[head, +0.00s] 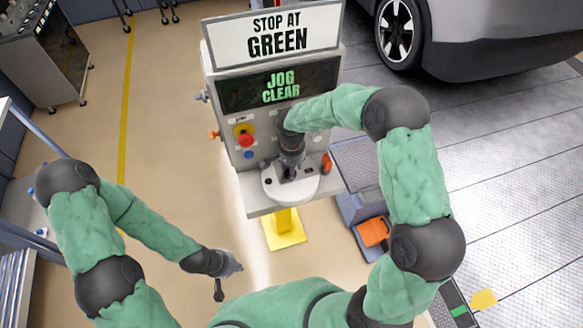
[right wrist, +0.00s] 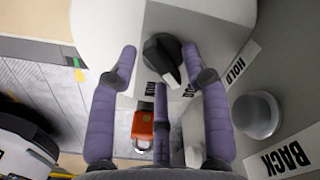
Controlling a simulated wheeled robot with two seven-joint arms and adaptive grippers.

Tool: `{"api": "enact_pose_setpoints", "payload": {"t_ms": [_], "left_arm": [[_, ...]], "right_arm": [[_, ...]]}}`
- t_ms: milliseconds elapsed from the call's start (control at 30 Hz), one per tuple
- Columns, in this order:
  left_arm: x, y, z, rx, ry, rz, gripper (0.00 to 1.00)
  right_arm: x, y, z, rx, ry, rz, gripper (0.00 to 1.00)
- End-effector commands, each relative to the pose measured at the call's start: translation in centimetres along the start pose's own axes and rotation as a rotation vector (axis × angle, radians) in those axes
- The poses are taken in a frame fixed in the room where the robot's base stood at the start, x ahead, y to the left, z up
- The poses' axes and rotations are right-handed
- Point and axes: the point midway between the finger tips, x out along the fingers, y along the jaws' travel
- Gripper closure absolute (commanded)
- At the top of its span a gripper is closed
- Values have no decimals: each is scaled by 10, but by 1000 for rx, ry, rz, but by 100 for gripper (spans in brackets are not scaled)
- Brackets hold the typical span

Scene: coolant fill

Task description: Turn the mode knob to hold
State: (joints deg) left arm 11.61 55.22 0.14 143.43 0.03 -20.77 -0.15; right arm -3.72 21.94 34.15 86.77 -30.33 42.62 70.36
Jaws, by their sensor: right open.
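The black mode knob (right wrist: 162,55) shows in the right wrist view, with a white pointer directed down and slightly right towards a partly hidden label. The HOLD label (right wrist: 237,69) is right of the knob. My right gripper (right wrist: 159,66) is open, its purple fingers spread on either side of the knob and a third finger below it. I cannot tell whether any finger touches it. In the head view the right gripper (head: 291,165) is at the console front and hides the knob. My left gripper (head: 228,277) is open and empty, low beside the console.
The console display (head: 279,84) reads JOG CLEAR, under a STOP AT GREEN sign (head: 275,34). A red button (head: 246,140) is on the panel. A grey button (right wrist: 256,114), a BACK label (right wrist: 287,158) and an orange padlock (right wrist: 143,129) are near the right gripper. A car (head: 480,35) stands behind.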

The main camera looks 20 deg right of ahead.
Motion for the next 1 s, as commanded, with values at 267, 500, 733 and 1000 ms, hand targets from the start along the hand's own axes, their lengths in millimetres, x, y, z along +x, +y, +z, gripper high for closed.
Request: {"api": "enact_pose_setpoints", "payload": {"t_ms": [267, 500, 733, 1000], "left_arm": [[0, 0, 0, 0, 0, 0, 100], [0, 0, 0, 0, 0, 0, 100], [1, 0, 0, 0, 0, 0, 100], [4, -2, 0, 0, 0, 0, 100]], "right_arm": [[0, 0, 0, 0, 0, 0, 66], [0, 0, 0, 0, 0, 0, 100], [0, 0, 0, -19, 0, 0, 100], [1, 0, -1, -146, 0, 0, 100]]}}
